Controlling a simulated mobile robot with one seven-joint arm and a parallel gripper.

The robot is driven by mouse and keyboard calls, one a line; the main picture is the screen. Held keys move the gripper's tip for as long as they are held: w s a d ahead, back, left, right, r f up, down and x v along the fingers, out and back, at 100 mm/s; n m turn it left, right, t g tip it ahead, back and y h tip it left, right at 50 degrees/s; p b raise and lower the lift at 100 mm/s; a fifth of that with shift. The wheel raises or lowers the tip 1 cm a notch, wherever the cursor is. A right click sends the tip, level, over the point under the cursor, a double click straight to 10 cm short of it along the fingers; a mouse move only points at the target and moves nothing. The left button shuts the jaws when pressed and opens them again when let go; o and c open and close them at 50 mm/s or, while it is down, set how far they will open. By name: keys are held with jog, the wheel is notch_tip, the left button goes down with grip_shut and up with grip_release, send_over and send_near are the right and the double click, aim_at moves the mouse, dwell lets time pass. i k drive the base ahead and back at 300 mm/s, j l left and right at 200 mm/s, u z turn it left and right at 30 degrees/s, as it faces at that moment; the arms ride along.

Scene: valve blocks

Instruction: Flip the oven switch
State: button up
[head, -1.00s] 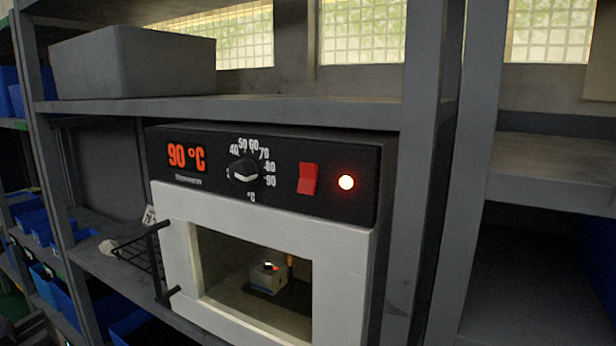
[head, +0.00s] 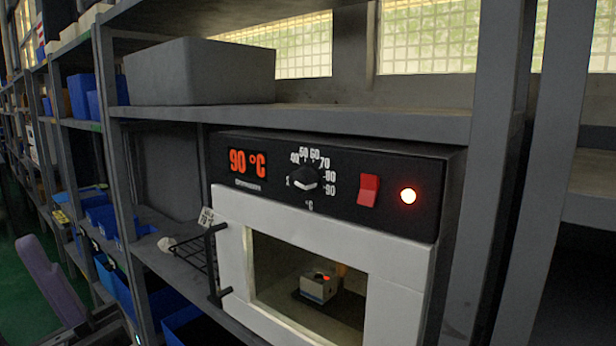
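The oven (head: 330,240) stands on a grey shelf, with a white front and a black control panel (head: 260,190). The red rocker switch (head: 368,190) is on the right part of the panel. A round lamp (head: 408,196) right of it glows. The display (head: 247,163) reads 90 °C in orange. A black dial (head: 304,178) sits between display and switch. Through the oven window a small grey block (head: 319,287) with a red spot shows inside.
A grey bin (head: 200,71) stands on the shelf above, left of the oven. A black wire rack (head: 195,253) lies left of the oven door. Blue bins (head: 105,215) fill shelves at left. A shelf post (head: 505,170) rises right of the oven. Green floor shows at lower left.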

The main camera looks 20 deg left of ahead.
aim_at(370, 184)
jog(key=k+j+u, duration=0.25)
jog(key=u, duration=0.25)
jog(key=k+j+u, duration=0.15)
jog(key=j+u, duration=0.3)
